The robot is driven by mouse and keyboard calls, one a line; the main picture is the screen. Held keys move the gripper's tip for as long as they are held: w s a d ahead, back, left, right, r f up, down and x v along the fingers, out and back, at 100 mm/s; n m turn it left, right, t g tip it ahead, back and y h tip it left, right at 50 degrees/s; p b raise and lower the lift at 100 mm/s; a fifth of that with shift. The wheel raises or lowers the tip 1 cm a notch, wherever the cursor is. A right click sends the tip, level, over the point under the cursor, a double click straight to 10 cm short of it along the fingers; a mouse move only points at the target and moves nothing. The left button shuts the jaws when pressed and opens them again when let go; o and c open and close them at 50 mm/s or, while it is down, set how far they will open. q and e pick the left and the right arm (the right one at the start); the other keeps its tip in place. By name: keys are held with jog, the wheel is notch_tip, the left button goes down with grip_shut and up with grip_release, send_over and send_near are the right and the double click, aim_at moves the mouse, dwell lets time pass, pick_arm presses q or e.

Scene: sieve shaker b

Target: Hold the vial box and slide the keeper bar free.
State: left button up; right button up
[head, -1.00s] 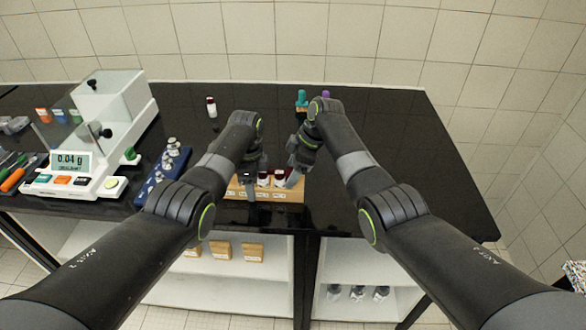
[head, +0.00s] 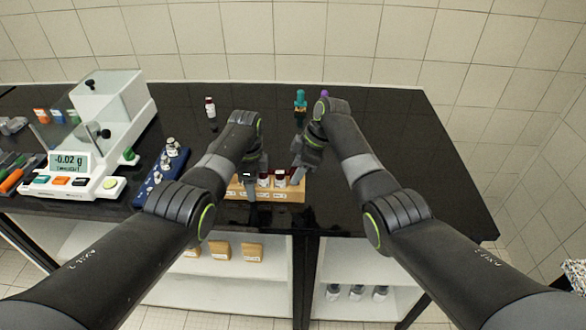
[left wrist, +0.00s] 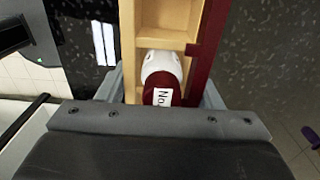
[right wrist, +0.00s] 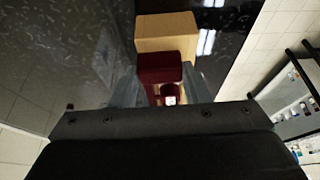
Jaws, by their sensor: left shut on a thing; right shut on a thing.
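The wooden vial box (head: 285,196) lies near the bench's front edge, with several dark-capped vials in it. My left gripper (head: 252,186) is shut on it at its left part. The left wrist view shows the box's compartments (left wrist: 162,20), a white vial with a dark red cap (left wrist: 162,75), and the dark red keeper bar (left wrist: 207,45) along one side. My right gripper (head: 297,172) is at the box's right end. In the right wrist view it is shut on a dark red block of the keeper bar (right wrist: 160,68), beside the wooden box. The fingertips are partly hidden.
A balance (head: 75,175) and a blue rack of vials (head: 160,177) stand to the left. A lone vial (head: 210,107) and a teal-capped bottle (head: 300,100) stand at the back. The bench top right of my right arm is clear.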

jog(key=o, duration=1.1)
jog(key=shift+d, duration=0.3)
jog(key=o, duration=0.3)
jog(key=shift+a, duration=0.15)
jog(key=shift+r, duration=0.1)
jog(key=v, duration=1.1)
jog(key=shift+r, duration=0.4)
